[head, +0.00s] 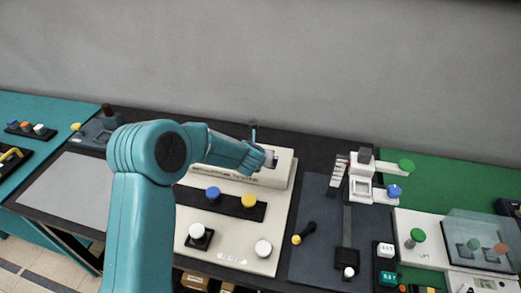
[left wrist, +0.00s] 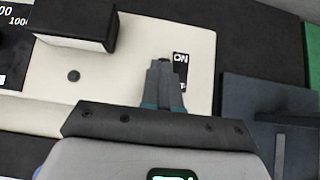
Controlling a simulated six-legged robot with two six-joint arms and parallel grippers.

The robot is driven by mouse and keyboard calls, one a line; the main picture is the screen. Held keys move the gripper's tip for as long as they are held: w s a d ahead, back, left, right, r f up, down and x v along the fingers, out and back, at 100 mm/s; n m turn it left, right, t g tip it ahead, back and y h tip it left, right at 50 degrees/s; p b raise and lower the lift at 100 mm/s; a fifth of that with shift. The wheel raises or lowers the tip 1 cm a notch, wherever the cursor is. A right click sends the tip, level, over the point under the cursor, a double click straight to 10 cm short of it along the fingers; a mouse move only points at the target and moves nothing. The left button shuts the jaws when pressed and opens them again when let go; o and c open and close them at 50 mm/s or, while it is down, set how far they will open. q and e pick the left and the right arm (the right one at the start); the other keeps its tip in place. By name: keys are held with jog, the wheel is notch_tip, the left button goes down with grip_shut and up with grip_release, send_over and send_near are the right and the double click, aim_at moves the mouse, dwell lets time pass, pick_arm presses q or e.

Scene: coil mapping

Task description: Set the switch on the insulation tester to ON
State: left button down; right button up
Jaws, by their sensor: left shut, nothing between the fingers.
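The insulation tester (head: 285,172) is a cream box with a lettered front at the back of the dark bench. It also shows in the left wrist view as a cream panel (left wrist: 205,40). My left gripper (head: 268,157) is at the tester's right part. In the left wrist view its fingers (left wrist: 165,70) are shut and empty, with their tips beside a black label plate (left wrist: 181,66) reading ON. Lower lettering on the plate is partly covered. The switch is mostly or wholly hidden by the fingers, so its position and any contact cannot be told. My right gripper is not in view.
A cream panel before the tester carries a blue knob (head: 213,192), a yellow knob (head: 249,200) and white knobs (head: 263,248). A dark box (left wrist: 78,22) juts up left of my fingers in the wrist view. A dark grey board (head: 315,215) lies to the right.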

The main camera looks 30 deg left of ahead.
pick_arm(q)
jog(key=shift+w+a+r+p, duration=0.1)
jog(key=shift+w+r+p, duration=0.1)
jog(key=shift+w+p, duration=0.15)
jog(key=shift+w+a+r, duration=0.1)
jog(key=shift+w+a, duration=0.1)
jog(key=shift+w, duration=0.55)
jog(key=shift+r+p, duration=0.6)
jog(key=shift+r, duration=0.25)
